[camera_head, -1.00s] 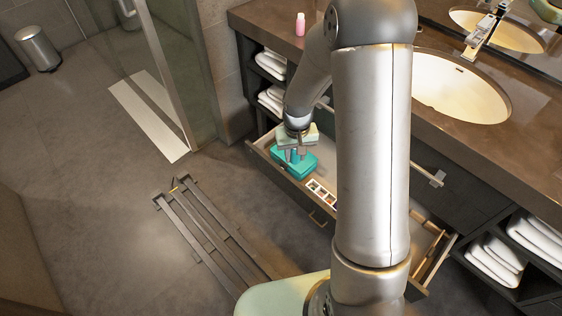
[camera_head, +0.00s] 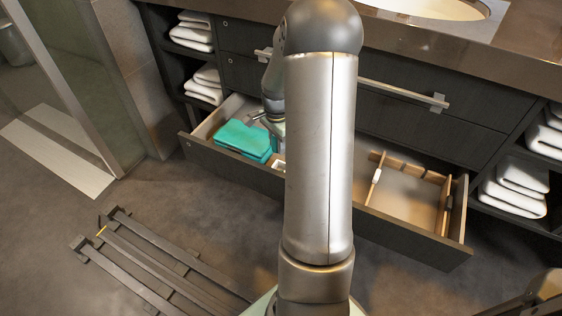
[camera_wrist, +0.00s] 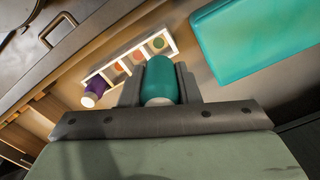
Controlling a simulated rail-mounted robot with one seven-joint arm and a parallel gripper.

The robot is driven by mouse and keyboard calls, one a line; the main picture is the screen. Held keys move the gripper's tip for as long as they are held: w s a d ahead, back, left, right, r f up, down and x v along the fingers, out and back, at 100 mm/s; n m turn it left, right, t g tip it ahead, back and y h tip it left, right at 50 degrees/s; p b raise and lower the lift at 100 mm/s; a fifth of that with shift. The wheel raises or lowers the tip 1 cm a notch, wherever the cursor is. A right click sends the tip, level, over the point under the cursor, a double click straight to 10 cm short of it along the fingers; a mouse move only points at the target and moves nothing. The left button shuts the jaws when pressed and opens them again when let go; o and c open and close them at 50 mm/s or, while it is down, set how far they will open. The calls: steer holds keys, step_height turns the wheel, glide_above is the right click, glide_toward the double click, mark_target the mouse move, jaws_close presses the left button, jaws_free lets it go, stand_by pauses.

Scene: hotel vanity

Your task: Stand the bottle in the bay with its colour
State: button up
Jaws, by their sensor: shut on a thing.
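In the wrist view my gripper (camera_wrist: 159,72) is shut on a teal bottle (camera_wrist: 159,80), whose pale end faces the camera. Beyond it is a white rack (camera_wrist: 170,40) of bays, with round colour marks in red, green and orange showing. A purple bottle (camera_wrist: 96,87) with a white end is at the rack's left end; I cannot tell how deep it sits. In the head view my gripper (camera_head: 274,130) is low in the open drawer, just right of a teal box, and my arm hides the bottle. Only a corner of the rack (camera_head: 279,163) shows there.
The teal box (camera_head: 243,139) lies in the drawer's left part and shows in the wrist view (camera_wrist: 258,40). The drawer front (camera_head: 232,167) is a low wall. Wooden dividers (camera_head: 405,167) and a small white item (camera_head: 376,176) are in the right part.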

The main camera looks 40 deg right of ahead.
steer(key=shift+s+d+f+m+b, duration=0.2)
steer(key=shift+d+f+m+b, duration=0.2)
steer(key=shift+d+f, duration=0.25)
step_height(320, 180, down, 6)
steer(key=b, duration=0.4)
steer(key=shift+a+r, duration=0.1)
steer(key=shift+r, duration=0.05)
steer(key=shift+f, duration=0.35)
steer(key=shift+f+b, duration=0.35)
steer(key=shift+f, duration=0.3)
stand_by(0.9)
steer(key=shift+r, duration=0.3)
steer(key=shift+r+p, duration=0.35)
steer(key=shift+p, duration=0.25)
steer(key=shift+a+p, duration=0.1)
steer(key=shift+p, duration=0.3)
stand_by(1.6)
steer(key=shift+f+b, duration=0.45)
steer(key=shift+f, duration=0.25)
